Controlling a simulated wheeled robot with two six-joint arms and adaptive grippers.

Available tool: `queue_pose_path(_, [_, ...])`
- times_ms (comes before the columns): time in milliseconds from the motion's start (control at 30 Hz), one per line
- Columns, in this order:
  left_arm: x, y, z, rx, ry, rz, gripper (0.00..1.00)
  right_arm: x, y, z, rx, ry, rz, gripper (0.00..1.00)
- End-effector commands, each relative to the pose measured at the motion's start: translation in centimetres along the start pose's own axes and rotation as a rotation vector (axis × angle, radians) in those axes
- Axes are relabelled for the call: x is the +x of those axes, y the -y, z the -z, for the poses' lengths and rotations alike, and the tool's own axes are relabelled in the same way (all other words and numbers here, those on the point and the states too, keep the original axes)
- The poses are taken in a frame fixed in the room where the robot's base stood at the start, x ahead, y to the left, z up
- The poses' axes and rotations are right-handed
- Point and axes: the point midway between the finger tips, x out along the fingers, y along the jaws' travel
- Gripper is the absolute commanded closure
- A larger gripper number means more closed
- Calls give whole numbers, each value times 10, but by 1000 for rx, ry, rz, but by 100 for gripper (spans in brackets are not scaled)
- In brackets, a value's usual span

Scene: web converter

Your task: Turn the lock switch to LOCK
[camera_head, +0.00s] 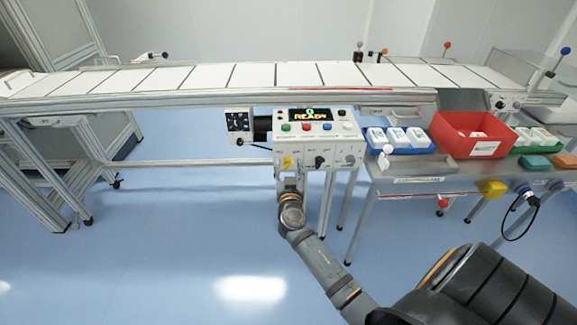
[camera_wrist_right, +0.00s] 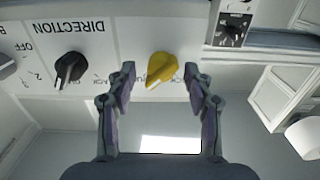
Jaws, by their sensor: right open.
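The lock switch is a yellow knob (camera_head: 287,161) at the lower left of the control box front (camera_head: 332,159) in the head view. In the right wrist view the yellow knob (camera_wrist_right: 161,68) shows close up, its handle tilted; lettering behind it is partly hidden. My right gripper (camera_head: 288,177) is just in front of and below the knob. In the wrist view its fingers (camera_wrist_right: 158,82) are open, one on each side of the knob, with gaps visible on both sides. My left gripper is not in view.
A black DIRECTION knob (camera_wrist_right: 70,69) sits beside the yellow one. The box's display (camera_head: 310,114) reads READY above coloured buttons. A conveyor (camera_head: 220,98) runs behind. A side table (camera_head: 415,180) at right holds a red bin (camera_head: 446,136) and white bottles. Floor is clear at left.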

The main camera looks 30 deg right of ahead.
Motion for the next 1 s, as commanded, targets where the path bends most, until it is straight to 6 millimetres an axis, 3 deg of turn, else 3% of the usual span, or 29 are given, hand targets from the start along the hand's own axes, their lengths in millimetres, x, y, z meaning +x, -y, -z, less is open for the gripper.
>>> queue_pose_path(200, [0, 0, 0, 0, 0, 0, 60, 0, 0, 0, -1, 0, 0, 50])
queue_pose_path(567, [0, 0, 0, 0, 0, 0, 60, 0, 0, 0, -1, 0, 1, 99])
queue_pose_path(1000, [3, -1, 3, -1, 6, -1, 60, 0, 1, -2, -103, 0, 2, 100])
